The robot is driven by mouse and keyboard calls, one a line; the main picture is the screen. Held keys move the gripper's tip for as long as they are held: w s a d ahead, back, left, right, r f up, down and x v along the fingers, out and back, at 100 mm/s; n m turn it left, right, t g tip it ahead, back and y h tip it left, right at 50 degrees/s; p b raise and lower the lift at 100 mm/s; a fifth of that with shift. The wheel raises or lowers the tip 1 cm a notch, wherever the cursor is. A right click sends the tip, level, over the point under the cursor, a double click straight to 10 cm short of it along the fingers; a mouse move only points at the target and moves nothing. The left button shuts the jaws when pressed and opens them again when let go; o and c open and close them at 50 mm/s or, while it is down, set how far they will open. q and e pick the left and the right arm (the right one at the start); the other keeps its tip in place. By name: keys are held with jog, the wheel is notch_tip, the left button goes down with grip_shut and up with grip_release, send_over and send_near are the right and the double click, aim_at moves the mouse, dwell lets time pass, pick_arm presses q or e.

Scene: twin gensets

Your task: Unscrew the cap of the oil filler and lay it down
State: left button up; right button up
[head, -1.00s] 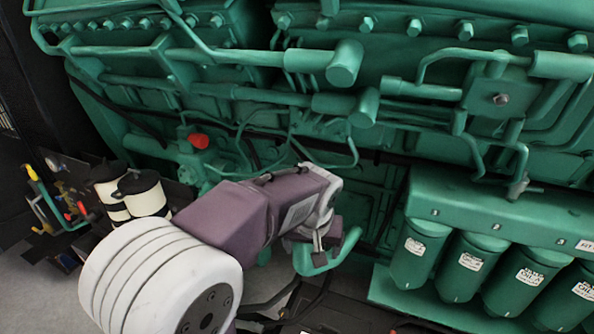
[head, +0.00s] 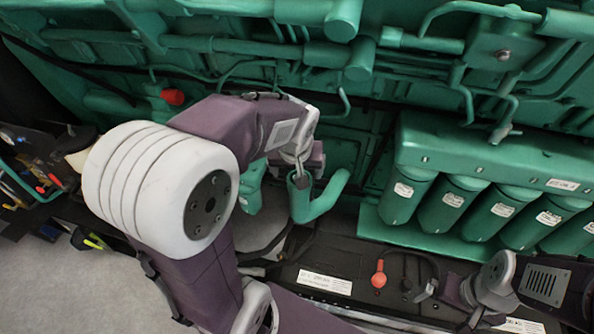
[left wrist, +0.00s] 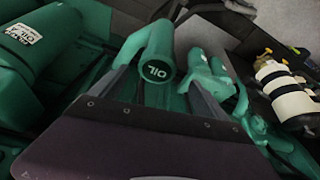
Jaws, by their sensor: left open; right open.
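The oil filler is a green bent pipe (head: 322,200) low on the engine's front side. My left gripper (head: 300,178) is at the filler's mouth in the head view, hiding part of the cap. In the left wrist view the left gripper's fingers (left wrist: 160,74) are open, one on each side of the cap in the picture; I cannot tell if they touch it. My right gripper (head: 425,291) is open and empty at the lower right, over a black box.
Green filter canisters (head: 447,203) hang right of the filler. The black box (head: 335,258) with a red knob (head: 379,279) lies below it. Pipes run along the green engine (head: 260,50) behind. Bare grey floor (head: 95,290) shows at the lower left.

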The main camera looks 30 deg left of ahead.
aim_at(292, 187)
pick_arm(q)
jog(key=x, duration=0.3)
jog(key=shift+w+d+f, duration=0.2)
jog(key=shift+d+f, duration=0.15)
jog(key=shift+f, duration=0.25)
jog(key=shift+a+f, duration=0.1)
jog(key=shift+a, duration=0.2)
pick_arm(e)
jog(key=shift+d+r, duration=0.2)
jog(key=shift+r, duration=0.05)
pick_arm(q)
jog(key=shift+w+d, duration=0.1)
jog(key=shift+d, duration=0.05)
jog(key=c, duration=1.5)
jog(key=n+b, duration=0.1)
jog(key=n+y+b, duration=0.1)
jog(key=b, duration=0.1)
jog(key=shift+w+d+f, duration=0.1)
jog(key=shift+w+f, duration=0.05)
jog(key=shift+f, duration=0.15)
jog(key=shift+r+n+g+b, duration=0.2)
jog(key=shift+n+g+b, duration=0.1)
jog(key=shift+n, duration=0.5)
jog(key=shift+r+n+y, duration=0.3)
jog(key=shift+n, duration=0.2)
pick_arm(e)
notch_tip(292, 187, down, 4)
jog(key=shift+r, duration=0.1)
